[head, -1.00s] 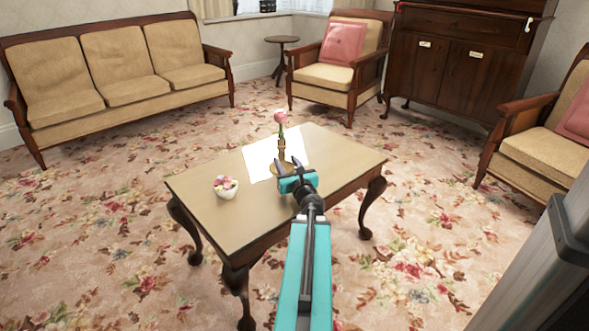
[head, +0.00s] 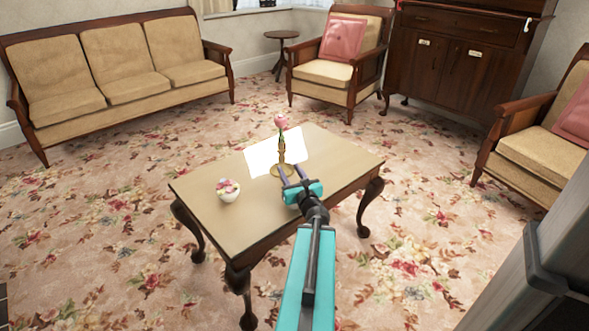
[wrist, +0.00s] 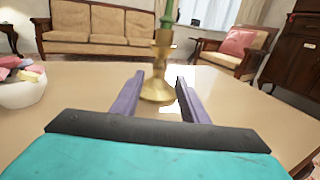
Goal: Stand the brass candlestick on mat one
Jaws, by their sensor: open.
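The brass candlestick (head: 282,157) stands upright on the wooden table, holding a green stem or candle with a pink top. The wrist view shows its round brass base and shaft (wrist: 158,80); its top is cut off there. My gripper (head: 292,170) is open and low over the table on the near side of the candlestick. In the wrist view its two purple fingers (wrist: 161,77) point at the base, one towards each side, with nothing gripped. A white patch (head: 262,157) lies behind the candlestick; I cannot tell if it is a mat or glare. No mat label is readable.
A white bowl with colourful contents (head: 228,192) stands on the table (head: 240,228), left of my gripper, and in the wrist view (wrist: 22,90). The table's right side is clear. A sofa (head: 120,75), armchairs and a dark cabinet (head: 450,60) stand beyond.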

